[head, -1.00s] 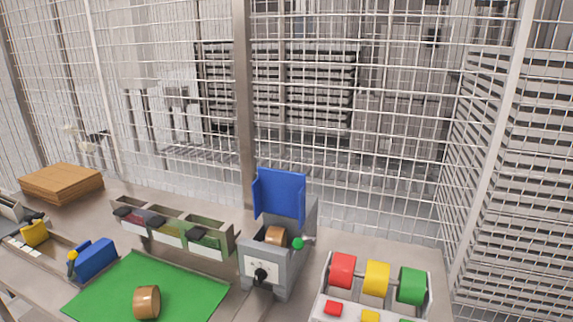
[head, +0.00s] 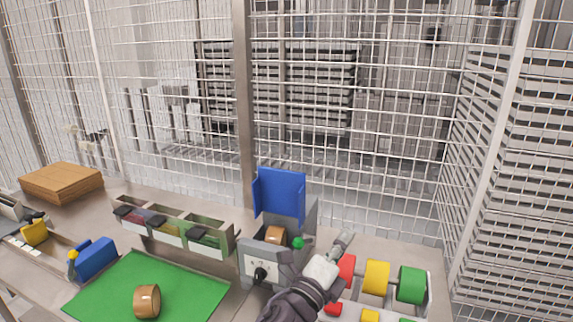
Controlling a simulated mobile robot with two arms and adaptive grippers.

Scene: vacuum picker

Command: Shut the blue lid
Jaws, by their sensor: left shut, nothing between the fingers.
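The blue lid (head: 280,195) stands upright and open at the back of the small grey box (head: 248,262). A wooden cylinder (head: 273,235) sits inside the box, and a green ball (head: 297,243) is at its right side. A black knob is on the box's front. My left gripper (head: 343,241) is shut and empty, just right of the box and lower in the picture than the lid, apart from the lid. My left forearm and wrist cover part of the box's right front. My right gripper is not in view.
Red, yellow and green rollers (head: 377,277) stand close to the right of my gripper. Left of the box are a tray of bins (head: 225,240) and a green mat (head: 190,285) with a wooden cylinder (head: 147,301). A wire mesh fence stands behind the table.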

